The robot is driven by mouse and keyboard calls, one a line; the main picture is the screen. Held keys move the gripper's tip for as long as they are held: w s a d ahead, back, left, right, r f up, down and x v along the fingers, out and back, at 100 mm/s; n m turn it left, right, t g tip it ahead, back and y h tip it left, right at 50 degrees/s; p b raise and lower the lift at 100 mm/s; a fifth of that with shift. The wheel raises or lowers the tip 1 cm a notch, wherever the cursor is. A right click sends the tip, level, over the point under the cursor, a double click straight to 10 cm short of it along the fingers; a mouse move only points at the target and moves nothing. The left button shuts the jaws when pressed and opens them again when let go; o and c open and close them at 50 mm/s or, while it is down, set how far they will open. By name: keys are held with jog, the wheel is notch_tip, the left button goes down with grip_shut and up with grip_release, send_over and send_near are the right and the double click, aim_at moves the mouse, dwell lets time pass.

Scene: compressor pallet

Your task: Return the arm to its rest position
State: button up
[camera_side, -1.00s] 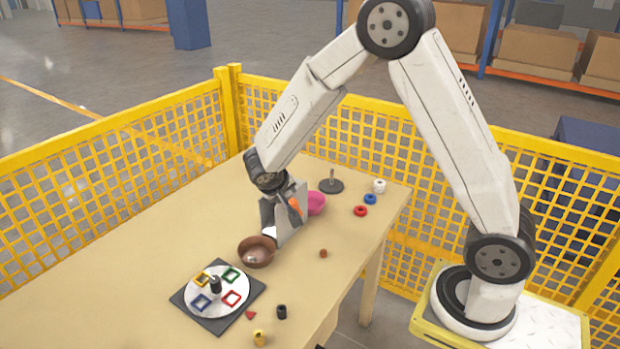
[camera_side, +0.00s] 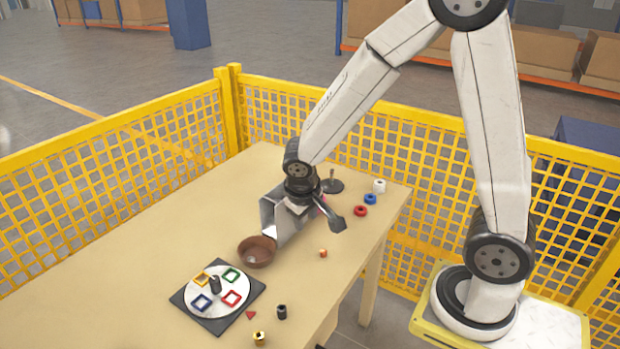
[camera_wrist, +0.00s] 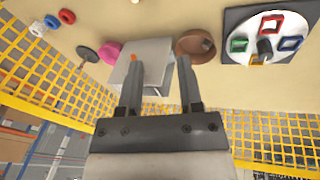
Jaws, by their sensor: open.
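My gripper (camera_wrist: 158,62) is open, its two fingers apart with nothing seen held between them. In the side view, my wrist is above the table beside a grey metal box (camera_side: 272,215) and partly covers it. In the wrist view the grey box (camera_wrist: 152,50) lies beyond and between the fingertips, with a small orange spot near the left finger. I cannot tell from these views whether the fingers touch the box.
A brown bowl (camera_side: 256,253), a base with coloured square frames (camera_side: 249,291), a peg stand (camera_side: 332,186), and white, blue and red (camera_side: 360,211) rings are on the table. A small orange-brown piece (camera_side: 323,253) lies near the front edge. Yellow mesh fencing (camera_side: 120,150) surrounds the table.

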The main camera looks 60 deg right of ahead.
jog(key=s+a+r+n+t+y, duration=0.1)
jog(key=s+a+n+y, duration=0.1)
jog(key=s, duration=0.4)
jog(key=shift+s+a+y, duration=0.3)
jog(key=shift+a+y, duration=0.3)
jog(key=shift+a, duration=0.35)
